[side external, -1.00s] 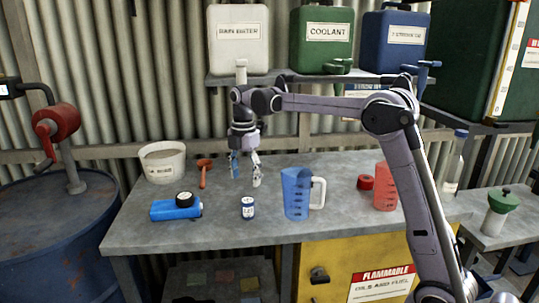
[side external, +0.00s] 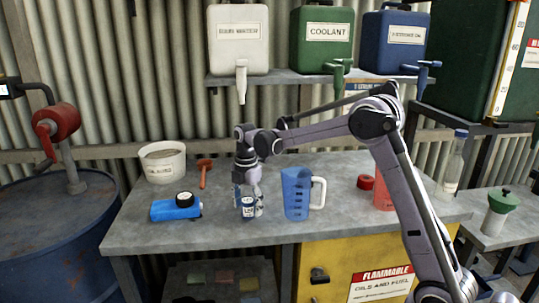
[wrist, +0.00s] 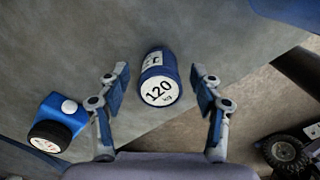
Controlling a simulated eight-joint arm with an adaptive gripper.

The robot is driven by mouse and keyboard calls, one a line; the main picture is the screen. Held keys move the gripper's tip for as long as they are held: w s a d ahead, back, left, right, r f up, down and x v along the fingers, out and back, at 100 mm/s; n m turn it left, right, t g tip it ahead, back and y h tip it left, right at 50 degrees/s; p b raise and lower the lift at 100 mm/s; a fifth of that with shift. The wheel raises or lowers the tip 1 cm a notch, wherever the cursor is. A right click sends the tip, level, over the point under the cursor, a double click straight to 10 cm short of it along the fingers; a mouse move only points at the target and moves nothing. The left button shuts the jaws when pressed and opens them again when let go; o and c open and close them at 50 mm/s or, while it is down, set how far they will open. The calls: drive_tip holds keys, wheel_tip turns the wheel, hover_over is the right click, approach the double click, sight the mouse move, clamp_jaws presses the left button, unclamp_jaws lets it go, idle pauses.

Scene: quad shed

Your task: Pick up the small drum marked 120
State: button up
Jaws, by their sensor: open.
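The small drum marked 120 (wrist: 159,78) is blue with a white label and stands between the open fingers of my gripper (wrist: 161,92) in the wrist view. Its white top reads "120 kg". There is a gap between the drum and each finger. In the side external view the drum (side external: 248,208) stands upright near the front edge of the bench, and my gripper (side external: 248,195) reaches down just behind it, one finger partly hidden by it.
A blue measuring jug (side external: 296,195) stands close on the right. A white bucket (side external: 162,165) and a red funnel (side external: 204,172) are farther back.

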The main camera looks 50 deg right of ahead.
drive_tip(key=c, duration=1.2)
drive_tip(key=shift+c, duration=0.5)
drive_tip(key=shift+r, duration=0.1)
